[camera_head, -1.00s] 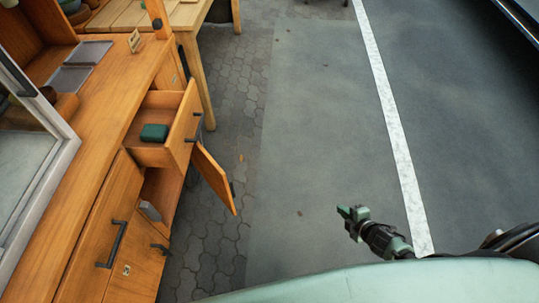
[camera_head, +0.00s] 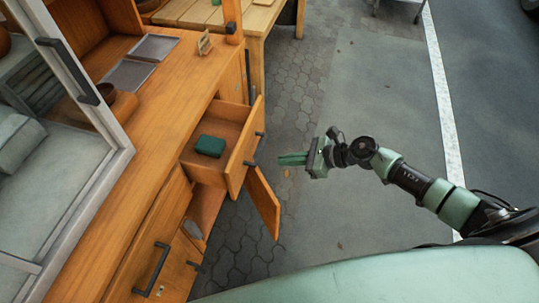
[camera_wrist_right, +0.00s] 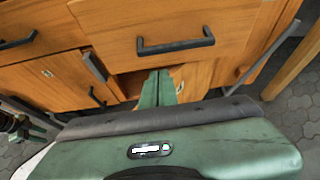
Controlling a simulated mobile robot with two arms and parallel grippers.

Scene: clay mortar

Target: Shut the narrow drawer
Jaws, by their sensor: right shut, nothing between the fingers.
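The narrow drawer (camera_head: 245,158) stands pulled out of the wooden cabinet, with a dark green box (camera_head: 210,146) inside it. In the right wrist view the drawer front (camera_wrist_right: 120,22) is ahead, with its black bar handle (camera_wrist_right: 175,47). My right gripper (camera_head: 281,159) is shut and empty, just right of the drawer front in the head view, with a small gap seen between them. Its green fingers (camera_wrist_right: 158,88) point towards the cabinet and appear below the handle in the wrist view.
A cabinet door (camera_head: 263,205) hangs open below the drawer. The wooden countertop (camera_head: 140,130) lies to the left, with a glazed frame (camera_head: 112,185) in front. A wooden table (camera_head: 260,22) stands behind. The paved floor right of the cabinet is clear.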

